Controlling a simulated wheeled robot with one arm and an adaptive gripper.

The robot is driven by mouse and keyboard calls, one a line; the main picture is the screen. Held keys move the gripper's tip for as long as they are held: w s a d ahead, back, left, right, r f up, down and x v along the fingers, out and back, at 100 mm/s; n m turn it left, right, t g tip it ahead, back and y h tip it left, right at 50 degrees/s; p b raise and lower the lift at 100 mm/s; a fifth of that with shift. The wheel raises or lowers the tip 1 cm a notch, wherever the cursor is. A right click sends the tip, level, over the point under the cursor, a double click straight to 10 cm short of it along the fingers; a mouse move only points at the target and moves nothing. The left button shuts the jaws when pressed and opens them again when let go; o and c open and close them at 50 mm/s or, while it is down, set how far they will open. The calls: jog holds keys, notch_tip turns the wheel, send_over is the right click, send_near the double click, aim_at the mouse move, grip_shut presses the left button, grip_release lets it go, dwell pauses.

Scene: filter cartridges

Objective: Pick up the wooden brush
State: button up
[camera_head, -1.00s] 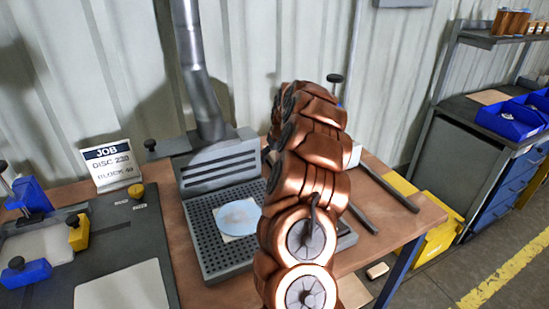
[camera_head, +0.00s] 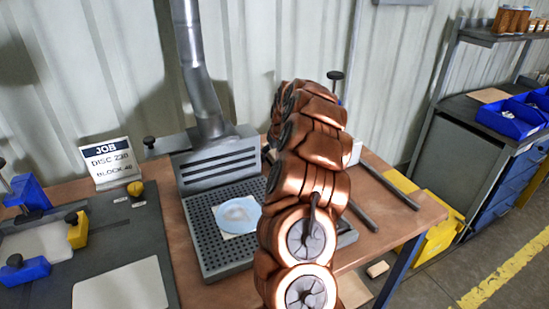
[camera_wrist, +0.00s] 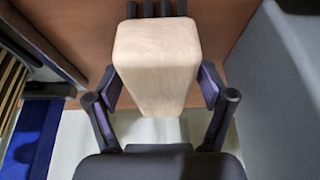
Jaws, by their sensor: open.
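A pale wooden block (camera_wrist: 158,60), seemingly the body of the wooden brush, fills the upper middle of the wrist view. Several short dark pegs, possibly bristle tufts, show just beyond its far end. My gripper (camera_wrist: 160,88) is open, with one finger on each side of the block. Narrow gaps seem to show between the fingers and the wood, but I cannot tell for sure whether they touch. In the head view my copper-coloured arm hides the gripper, and I cannot make out the brush there.
A perforated grey tray (camera_head: 205,238) with a pale blue disc (camera_head: 238,214) stands left of my arm. Dark bars (camera_head: 388,187) lie at the table's right. A job sign (camera_head: 107,162) stands at the back left. A grey surface (camera_wrist: 285,80) lies close on the wrist view's right.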

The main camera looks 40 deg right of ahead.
jog(key=c, duration=1.3)
jog(key=shift+r, duration=0.15)
jog(key=shift+c, duration=0.2)
jog(key=shift+r+p, duration=0.25)
jog(key=shift+p, duration=0.25)
jog(key=shift+r+b, duration=0.3)
notch_tip(320, 180, up, 9)
jog(key=shift+r+b, duration=0.1)
jog(key=shift+b, duration=0.85)
